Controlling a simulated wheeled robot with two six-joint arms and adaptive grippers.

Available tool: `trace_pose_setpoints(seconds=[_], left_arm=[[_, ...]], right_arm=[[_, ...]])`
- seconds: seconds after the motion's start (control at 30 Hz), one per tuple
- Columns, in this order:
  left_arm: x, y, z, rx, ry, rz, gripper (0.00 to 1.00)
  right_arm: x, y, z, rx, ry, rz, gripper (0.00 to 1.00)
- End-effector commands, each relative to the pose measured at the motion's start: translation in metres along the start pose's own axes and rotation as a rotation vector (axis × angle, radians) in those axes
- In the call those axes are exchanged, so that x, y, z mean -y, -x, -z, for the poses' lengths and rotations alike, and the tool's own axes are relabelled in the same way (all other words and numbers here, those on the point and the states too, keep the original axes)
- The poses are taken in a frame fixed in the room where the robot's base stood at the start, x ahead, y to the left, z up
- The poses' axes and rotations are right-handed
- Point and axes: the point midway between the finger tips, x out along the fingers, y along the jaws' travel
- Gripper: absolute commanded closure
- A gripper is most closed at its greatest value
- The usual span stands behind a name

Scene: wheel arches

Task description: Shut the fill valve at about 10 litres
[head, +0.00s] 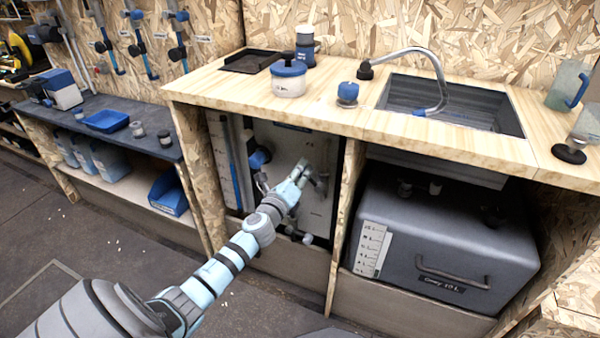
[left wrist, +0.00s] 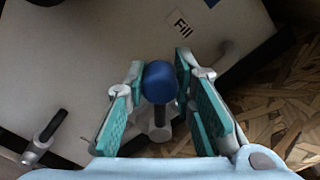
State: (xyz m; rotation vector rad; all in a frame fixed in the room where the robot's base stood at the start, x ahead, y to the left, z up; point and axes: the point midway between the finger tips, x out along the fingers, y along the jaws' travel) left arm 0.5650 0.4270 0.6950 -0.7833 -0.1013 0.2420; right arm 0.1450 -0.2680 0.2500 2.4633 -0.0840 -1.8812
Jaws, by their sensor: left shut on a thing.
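The pale fresh-water tank (head: 275,143) stands in the left bay under the wooden counter. My left gripper (head: 303,168) reaches its front face in the head view. In the left wrist view, the left gripper (left wrist: 158,75) has its fingers closed around the blue knob (left wrist: 160,82) of the fill valve, below a "Fill" label (left wrist: 180,24). In the head view the gripper hides this knob. A tall level strip with blue in it (head: 234,165) stands at the tank's left; its markings are too small to read. My right gripper is not in view.
A dark grey waste tank (head: 440,235) with a scale fills the right bay. A wooden divider (head: 345,210) stands close right of my arm. A second pipe fitting (left wrist: 43,138) sits left of the valve. The floor in front is clear.

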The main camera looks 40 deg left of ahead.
Motion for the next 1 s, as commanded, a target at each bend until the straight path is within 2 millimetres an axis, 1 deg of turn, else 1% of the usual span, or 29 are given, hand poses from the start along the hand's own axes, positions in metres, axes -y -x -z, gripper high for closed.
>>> trace_pose_setpoints(seconds=[0.13, 0.17, 0.2, 0.27, 0.3, 0.57, 0.67, 0.77, 0.9, 1.0], left_arm=[[-0.001, 0.000, 0.001, -0.001, -0.001, -0.001, 1.00], [-0.001, 0.000, 0.001, -0.001, -0.001, -0.001, 0.73], [-0.001, 0.000, 0.001, -0.001, -0.001, -0.001, 0.67], [-0.001, 0.000, 0.000, -0.001, -0.002, -0.001, 0.57], [-0.001, 0.000, 0.000, -0.001, -0.002, -0.001, 0.56], [0.000, 0.001, 0.000, 0.000, -0.002, -0.001, 0.56], [-0.001, 0.009, 0.000, -0.001, -0.004, -0.002, 0.56], [-0.001, 0.029, 0.001, -0.003, -0.005, -0.002, 0.56], [-0.001, 0.069, 0.002, -0.005, -0.006, -0.001, 0.56], [0.000, 0.095, 0.001, -0.005, -0.003, 0.000, 0.56]], right_arm=[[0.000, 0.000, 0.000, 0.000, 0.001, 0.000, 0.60], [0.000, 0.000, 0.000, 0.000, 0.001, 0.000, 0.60], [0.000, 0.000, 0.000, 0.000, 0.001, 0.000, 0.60], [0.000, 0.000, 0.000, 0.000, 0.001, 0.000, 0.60], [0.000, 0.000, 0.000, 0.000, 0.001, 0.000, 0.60], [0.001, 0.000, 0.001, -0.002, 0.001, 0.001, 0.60], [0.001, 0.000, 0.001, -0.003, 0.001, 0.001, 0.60], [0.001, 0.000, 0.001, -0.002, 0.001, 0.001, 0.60], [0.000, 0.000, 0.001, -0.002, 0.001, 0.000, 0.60], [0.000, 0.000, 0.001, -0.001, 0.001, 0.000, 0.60]])
